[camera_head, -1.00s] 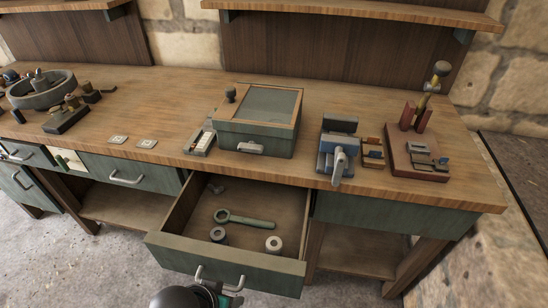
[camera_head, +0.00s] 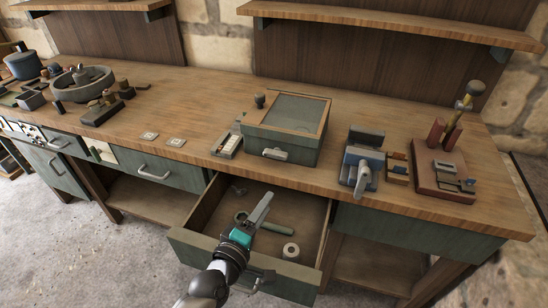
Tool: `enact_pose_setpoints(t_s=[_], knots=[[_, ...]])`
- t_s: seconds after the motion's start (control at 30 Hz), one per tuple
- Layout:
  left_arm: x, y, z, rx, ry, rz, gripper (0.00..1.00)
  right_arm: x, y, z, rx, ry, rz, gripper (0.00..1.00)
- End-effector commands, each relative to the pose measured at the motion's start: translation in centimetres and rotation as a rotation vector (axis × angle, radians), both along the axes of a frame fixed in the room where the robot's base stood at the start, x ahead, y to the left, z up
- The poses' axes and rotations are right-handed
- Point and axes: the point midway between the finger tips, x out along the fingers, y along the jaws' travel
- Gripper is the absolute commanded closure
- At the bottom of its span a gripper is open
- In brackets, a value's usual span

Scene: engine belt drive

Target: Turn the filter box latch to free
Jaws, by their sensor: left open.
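The dark green filter box (camera_head: 311,151) with a wood-framed lid stands on the bench, behind the open drawer. A grey latch-like piece (camera_head: 275,154) sits on its front face, and a dark knob (camera_head: 260,101) stands at its back left corner. Which of these is the latch, and its exact turn, is too small to tell. My left gripper (camera_head: 264,206) is open above the open drawer, in front of and below the box, apart from it. It hides part of the drawer's contents. My right gripper is not in view.
The pulled-out drawer (camera_head: 202,248) holds a green wrench (camera_head: 280,228) and a pale ring (camera_head: 290,251). A blue vise (camera_head: 362,160) stands right of the box, and a small tray (camera_head: 227,146) lies left of it.

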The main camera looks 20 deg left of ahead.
Motion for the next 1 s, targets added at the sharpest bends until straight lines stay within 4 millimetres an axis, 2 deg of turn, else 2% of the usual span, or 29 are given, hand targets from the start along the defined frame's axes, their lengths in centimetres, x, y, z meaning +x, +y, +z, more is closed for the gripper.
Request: enact_pose_setpoints(t_s=[0.1,0.2,0.37,1.0], knots=[[0.7,1.7,0.5,-0.105,-0.051,0.08,0.49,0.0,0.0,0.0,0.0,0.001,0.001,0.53],[0.9,2.6,0.7,-0.151,-0.076,0.117,0.49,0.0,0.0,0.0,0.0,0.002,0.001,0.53],[1.7,2.9,0.8,-0.169,-0.086,0.131,0.49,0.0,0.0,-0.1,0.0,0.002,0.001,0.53],[11.4,2.5,0.8,-0.164,-0.087,0.129,0.49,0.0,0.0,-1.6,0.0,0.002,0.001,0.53]])
